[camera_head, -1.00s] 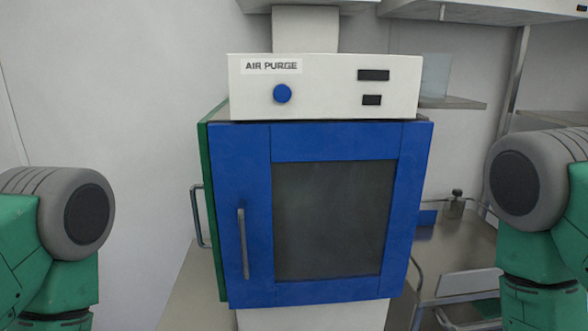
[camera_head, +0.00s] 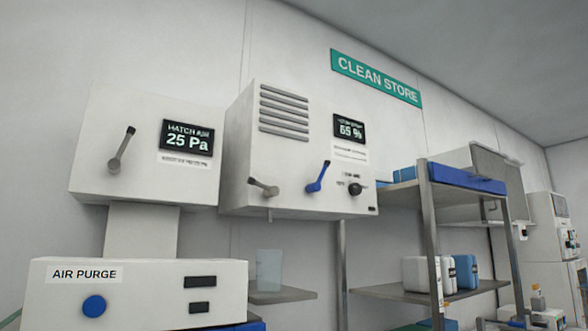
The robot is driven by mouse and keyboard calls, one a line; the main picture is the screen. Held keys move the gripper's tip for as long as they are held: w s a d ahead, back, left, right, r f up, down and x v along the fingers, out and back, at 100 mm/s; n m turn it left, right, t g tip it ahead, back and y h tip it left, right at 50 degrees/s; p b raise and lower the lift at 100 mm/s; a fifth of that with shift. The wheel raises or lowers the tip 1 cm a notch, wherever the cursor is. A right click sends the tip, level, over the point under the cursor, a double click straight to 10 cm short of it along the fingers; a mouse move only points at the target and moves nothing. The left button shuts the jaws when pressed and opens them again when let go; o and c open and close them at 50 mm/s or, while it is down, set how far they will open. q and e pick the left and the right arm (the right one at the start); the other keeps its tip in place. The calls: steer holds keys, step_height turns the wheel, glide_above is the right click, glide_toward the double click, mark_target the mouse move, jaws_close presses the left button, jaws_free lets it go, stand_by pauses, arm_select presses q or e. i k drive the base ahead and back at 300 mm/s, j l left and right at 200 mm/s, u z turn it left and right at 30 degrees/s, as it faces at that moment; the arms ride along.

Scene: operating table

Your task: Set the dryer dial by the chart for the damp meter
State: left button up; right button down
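A white wall box (camera_head: 240,165) with vent slats hangs in the middle of the head view. Its dark display (camera_head: 349,129) reads what looks like 65 %. On its lower front are a grey lever (camera_head: 263,187), a blue lever (camera_head: 318,177) and a small black knob (camera_head: 355,188) with tiny labels I cannot read. To its left, another white box (camera_head: 92,150) has a grey lever (camera_head: 121,150) and a display (camera_head: 187,138) reading 25 Pa. No readable chart shows. Neither gripper is in view.
A white AIR PURGE panel (camera_head: 140,310) with a blue button (camera_head: 94,306) is at lower left. Metal shelving (camera_head: 430,230) with white and blue containers stands at right. A green CLEAN STORE sign (camera_head: 376,78) is above.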

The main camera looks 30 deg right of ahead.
mark_target(355, 189)
steer(key=z, duration=1.25)
